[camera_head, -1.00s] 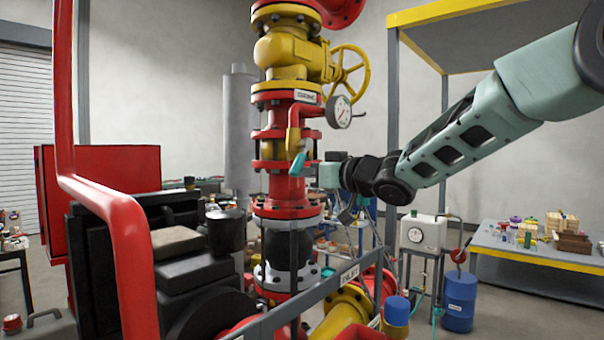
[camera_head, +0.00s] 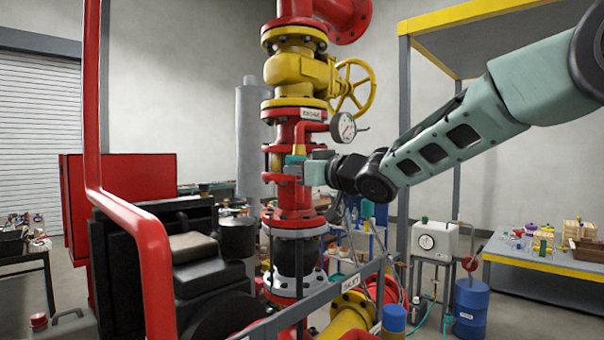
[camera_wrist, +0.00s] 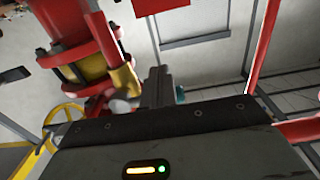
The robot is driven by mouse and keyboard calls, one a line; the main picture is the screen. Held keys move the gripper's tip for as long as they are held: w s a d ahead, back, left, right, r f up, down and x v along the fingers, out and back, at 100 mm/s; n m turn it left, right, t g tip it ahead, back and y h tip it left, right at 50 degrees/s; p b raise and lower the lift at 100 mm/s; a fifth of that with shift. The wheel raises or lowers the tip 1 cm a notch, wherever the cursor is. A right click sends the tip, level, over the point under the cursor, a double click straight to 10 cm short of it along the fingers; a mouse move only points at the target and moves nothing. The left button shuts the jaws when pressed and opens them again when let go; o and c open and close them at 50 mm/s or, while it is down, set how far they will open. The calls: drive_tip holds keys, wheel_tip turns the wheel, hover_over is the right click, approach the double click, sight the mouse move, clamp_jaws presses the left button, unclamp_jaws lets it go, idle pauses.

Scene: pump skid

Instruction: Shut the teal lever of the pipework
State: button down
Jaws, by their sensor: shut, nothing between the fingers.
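The teal lever (camera_head: 295,159) sits at the front of the small yellow-banded valve on the red vertical pipe (camera_head: 295,190). It shows as a short, roughly level piece, partly hidden by my gripper. My gripper (camera_head: 292,171) reaches in from the right, just below and against or very near the lever; I cannot tell if they touch. Its fingers are shut with nothing between them. In the wrist view the shut fingers (camera_wrist: 155,90) point toward the pipework, and a small teal part (camera_wrist: 180,94) shows just right of them.
A pressure gauge (camera_head: 343,128) juts out just above my gripper, below a yellow handwheel (camera_head: 354,87). A red guard rail (camera_head: 140,225) and black machinery stand at left. A grey labelled bar (camera_head: 330,295) crosses below. A workbench (camera_head: 560,262) stands at right.

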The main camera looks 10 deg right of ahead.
drive_tip(key=f+v, duration=0.1)
drive_tip(key=v, duration=0.8)
drive_tip(key=shift+f, duration=0.25)
idle(0.5)
drive_tip(key=shift+d, duration=0.1)
